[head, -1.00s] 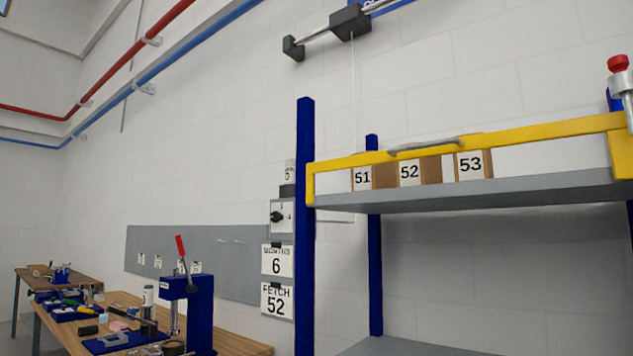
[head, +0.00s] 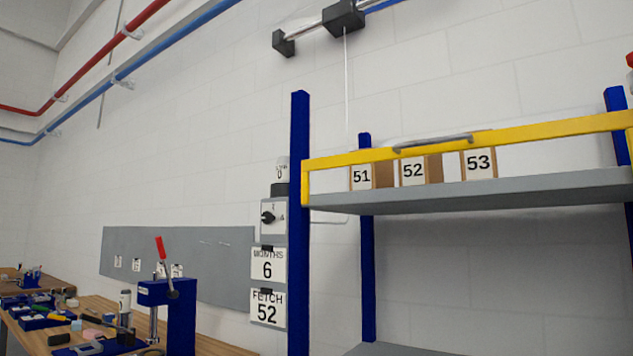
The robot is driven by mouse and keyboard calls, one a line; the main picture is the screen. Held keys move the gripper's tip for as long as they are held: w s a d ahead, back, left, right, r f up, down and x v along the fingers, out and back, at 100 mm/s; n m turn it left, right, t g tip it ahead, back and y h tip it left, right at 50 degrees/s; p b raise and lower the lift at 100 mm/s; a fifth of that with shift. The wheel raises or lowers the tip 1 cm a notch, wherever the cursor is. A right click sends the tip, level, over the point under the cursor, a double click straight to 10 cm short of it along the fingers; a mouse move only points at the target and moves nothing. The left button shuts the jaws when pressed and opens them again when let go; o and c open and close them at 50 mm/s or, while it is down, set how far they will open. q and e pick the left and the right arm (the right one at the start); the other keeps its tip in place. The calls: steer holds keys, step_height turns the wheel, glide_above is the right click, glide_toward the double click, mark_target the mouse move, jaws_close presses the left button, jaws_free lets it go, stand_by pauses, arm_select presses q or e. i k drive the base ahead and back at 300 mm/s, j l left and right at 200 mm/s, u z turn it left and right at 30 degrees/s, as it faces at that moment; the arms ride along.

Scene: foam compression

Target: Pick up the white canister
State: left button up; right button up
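Another white cylinder with dark marks (head: 281,168) sits on a dark base above the dial box, just left of the blue shelf post. I cannot tell which of the two is the white canister. Neither of my grippers is in view.
A blue press with a red handle (head: 168,310) stands on the wooden bench (head: 214,347), among several small tools. A blue-posted rack (head: 299,230) with a yellow rail (head: 335,166) holds boxes marked 51, 52 and 53. Signs read MONTHS 6 (head: 268,266) and FETCH 52 (head: 267,308).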

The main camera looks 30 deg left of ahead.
mark_target(282, 165)
steer(key=j+z, duration=0.35)
steer(key=j, duration=0.5)
steer(key=k+j+z, duration=0.1)
steer(key=j+z, duration=0.25)
steer(key=j, duration=0.9)
steer(key=k+j, duration=0.15)
steer(key=j, duration=0.25)
steer(key=j+z, duration=0.1)
steer(key=j, duration=0.35)
steer(key=k+j, duration=0.15)
steer(key=j, duration=0.3)
